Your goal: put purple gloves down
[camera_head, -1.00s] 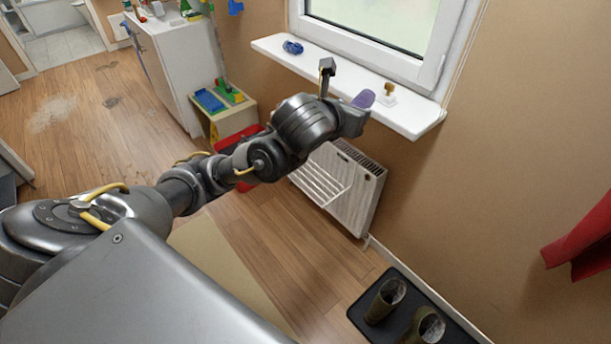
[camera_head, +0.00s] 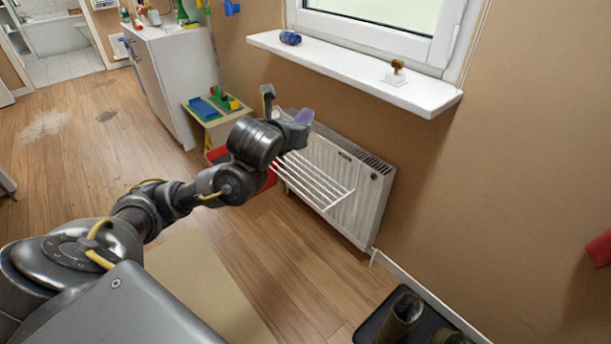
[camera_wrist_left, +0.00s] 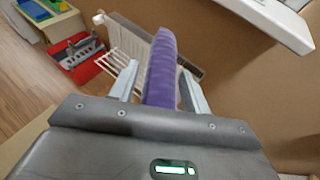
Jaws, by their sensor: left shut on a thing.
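My left gripper (camera_head: 291,124) is shut on the purple gloves (camera_head: 305,117). In the left wrist view the gloves (camera_wrist_left: 162,70) stand up between the two fingers (camera_wrist_left: 160,88). In the head view the gripper is in front of the radiator (camera_head: 362,195), near its upper left part, below the window sill. A white wire drying rack (camera_head: 322,188) hangs on the radiator's front, just below and to the right of the gripper. The gloves appear clear of the rack. My right gripper is not in view.
The white window sill (camera_head: 345,76) juts out above the radiator, with a blue item (camera_head: 290,38) and a small brass-coloured item (camera_head: 397,66) on it. A red toolbox (camera_wrist_left: 84,62) and a small table (camera_head: 216,122) are at the left. Boots on a dark tray (camera_head: 372,326) are lower right.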

